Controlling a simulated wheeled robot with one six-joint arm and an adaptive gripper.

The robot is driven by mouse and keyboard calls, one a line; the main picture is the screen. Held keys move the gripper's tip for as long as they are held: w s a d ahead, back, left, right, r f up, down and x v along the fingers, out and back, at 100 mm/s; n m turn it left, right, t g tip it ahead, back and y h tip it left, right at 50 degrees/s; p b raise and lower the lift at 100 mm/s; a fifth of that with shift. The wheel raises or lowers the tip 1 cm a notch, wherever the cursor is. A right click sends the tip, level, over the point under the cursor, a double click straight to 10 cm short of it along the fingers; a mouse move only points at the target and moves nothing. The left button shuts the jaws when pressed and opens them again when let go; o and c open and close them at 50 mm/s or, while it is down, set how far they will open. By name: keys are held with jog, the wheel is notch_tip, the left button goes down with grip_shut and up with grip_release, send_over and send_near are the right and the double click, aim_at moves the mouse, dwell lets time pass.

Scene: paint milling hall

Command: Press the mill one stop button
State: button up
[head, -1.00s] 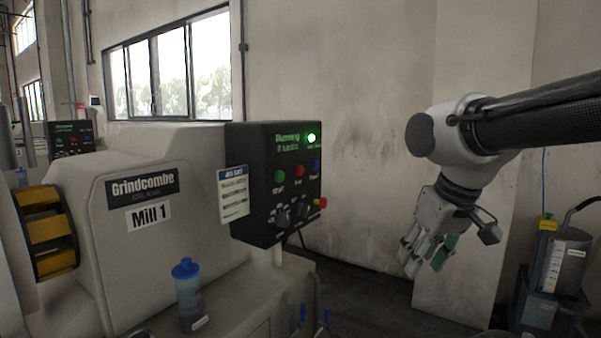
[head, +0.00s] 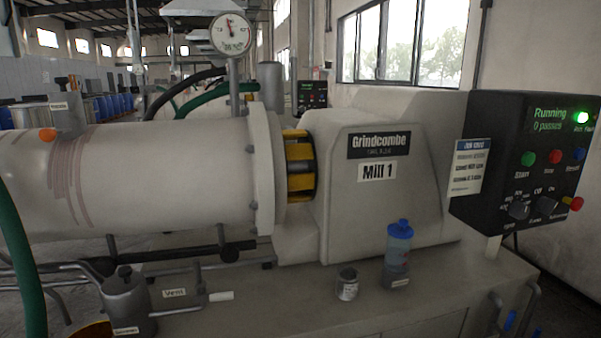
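The mill one control panel (head: 480,130) is a dark box at the right of the head view, on the end of the mill marked "Mill 1" (head: 377,172). Its screen (head: 548,119) reads "Running" over a small line that looks like "0 passes". The red stop button (head: 555,156) sits between a green start button (head: 528,158) and a blue button (head: 579,154). A green lamp (head: 582,117) is lit above. A larger red button on a yellow base (head: 576,203) sticks out lower right. My gripper is not in view.
A blue-capped bottle (head: 398,255) and a small grey can (head: 347,284) stand on the mill bench. A job card (head: 468,167) hangs beside the panel. A pressure gauge (head: 232,34), hoses and a grey vessel (head: 124,300) stand to the left.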

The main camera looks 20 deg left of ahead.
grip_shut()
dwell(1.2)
